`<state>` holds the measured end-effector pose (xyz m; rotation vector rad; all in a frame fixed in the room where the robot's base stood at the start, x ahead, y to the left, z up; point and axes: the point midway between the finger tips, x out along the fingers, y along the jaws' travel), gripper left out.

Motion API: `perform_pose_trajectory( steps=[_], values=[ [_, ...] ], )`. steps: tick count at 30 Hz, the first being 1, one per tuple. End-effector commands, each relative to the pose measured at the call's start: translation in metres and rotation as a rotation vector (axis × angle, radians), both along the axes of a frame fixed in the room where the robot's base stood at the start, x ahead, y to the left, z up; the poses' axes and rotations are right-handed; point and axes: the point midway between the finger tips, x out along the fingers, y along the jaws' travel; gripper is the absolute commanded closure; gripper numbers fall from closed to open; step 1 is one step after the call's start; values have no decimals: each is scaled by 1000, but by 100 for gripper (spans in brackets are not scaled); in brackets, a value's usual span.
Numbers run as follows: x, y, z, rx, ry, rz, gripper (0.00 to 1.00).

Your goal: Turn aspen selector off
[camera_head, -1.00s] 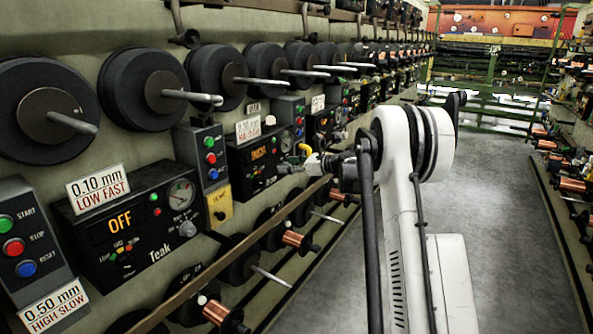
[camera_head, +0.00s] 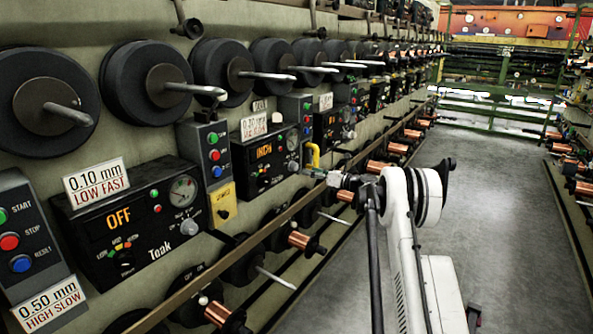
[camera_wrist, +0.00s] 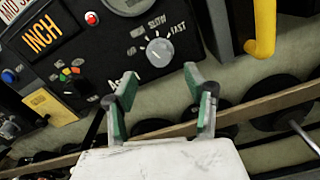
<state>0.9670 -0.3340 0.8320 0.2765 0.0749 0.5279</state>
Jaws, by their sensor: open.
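A black panel (camera_head: 278,171) beyond the Teak panel has a lit display reading INCH (camera_wrist: 43,38). In the wrist view, the panel's name is mostly hidden by my gripper; only a first letter like "A" shows. A small dark selector (camera_wrist: 79,87) sits below the display, beside coloured marks. A grey speed knob (camera_wrist: 160,52) marked SLOW and FAST is to its right. My gripper (camera_wrist: 160,76) is open and empty, its green-padded fingers just below the grey knob and right of the selector. In the head view, my gripper (camera_head: 318,174) is by the panel's right side.
The Teak panel (camera_head: 139,248) reads OFF at the near left. A yellow hooked handle (camera_wrist: 264,30) stands right of the INCH panel. A long rail (camera_head: 226,254) runs below the panels, with copper spools (camera_head: 299,240) beneath. The aisle floor (camera_head: 460,215) is clear.

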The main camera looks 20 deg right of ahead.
Motion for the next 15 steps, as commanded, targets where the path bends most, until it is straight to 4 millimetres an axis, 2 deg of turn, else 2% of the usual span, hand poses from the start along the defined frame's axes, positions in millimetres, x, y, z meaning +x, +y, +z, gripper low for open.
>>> perform_pose_trajectory(
  steps=[6, 15],
  values=[
    [35, 21, -2, -1, 0, 2, 51],
    [63, 37, -1, -1, 0, 1, 51]
  ],
)
